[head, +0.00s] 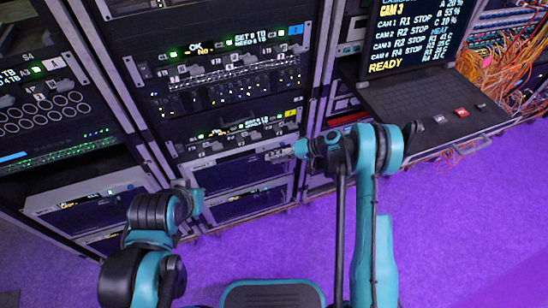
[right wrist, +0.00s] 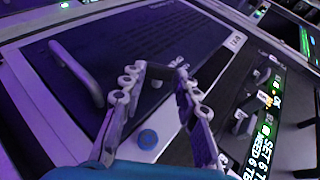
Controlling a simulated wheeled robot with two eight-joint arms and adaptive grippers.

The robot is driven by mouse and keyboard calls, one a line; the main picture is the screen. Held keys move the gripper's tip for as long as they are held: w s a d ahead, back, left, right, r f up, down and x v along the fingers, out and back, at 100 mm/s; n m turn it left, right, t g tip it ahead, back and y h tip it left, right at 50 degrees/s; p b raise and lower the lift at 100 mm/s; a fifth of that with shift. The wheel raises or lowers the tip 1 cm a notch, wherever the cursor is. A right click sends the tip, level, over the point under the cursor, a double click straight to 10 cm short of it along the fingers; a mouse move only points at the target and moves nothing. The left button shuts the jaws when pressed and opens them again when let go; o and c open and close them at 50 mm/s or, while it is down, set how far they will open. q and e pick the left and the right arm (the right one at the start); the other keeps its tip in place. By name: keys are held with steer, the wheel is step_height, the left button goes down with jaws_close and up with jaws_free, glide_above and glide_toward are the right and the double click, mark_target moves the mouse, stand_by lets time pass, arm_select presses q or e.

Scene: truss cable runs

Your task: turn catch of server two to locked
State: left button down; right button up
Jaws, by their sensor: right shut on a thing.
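The server with the yellow tag (head: 293,112), which looks like server two, sits in the middle rack with a green-lit strip and small white levers. Its display (right wrist: 264,137) shows green text in the right wrist view. My right gripper (head: 281,154) is at the right end of the dark panel just below that server. In the right wrist view its fingers (right wrist: 160,77) are closed in on a small dark piece (right wrist: 160,70), probably the catch. The fingers hide much of it, so I cannot tell its turn position.
A server with a blue tag (head: 295,30) sits above. A console (head: 425,105) with a screen (head: 415,35) stands right, orange cables beyond it. A grey handle (right wrist: 76,72) and blue round button (right wrist: 147,139) are close to my right fingers. The purple floor (head: 455,220) is clear.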

steer(key=y, duration=0.1)
steer(key=f+m+y, duration=0.1)
steer(key=y, duration=0.3)
steer(key=shift+d+f+m, duration=0.2)
steer(key=shift+d+m, duration=0.1)
stand_by(0.5)
steer(key=o, duration=1.2)
steer(key=shift+c, duration=0.2)
steer(key=shift+a+r, duration=0.1)
steer(key=shift+r, duration=4.95)
steer(key=shift+w, duration=0.1)
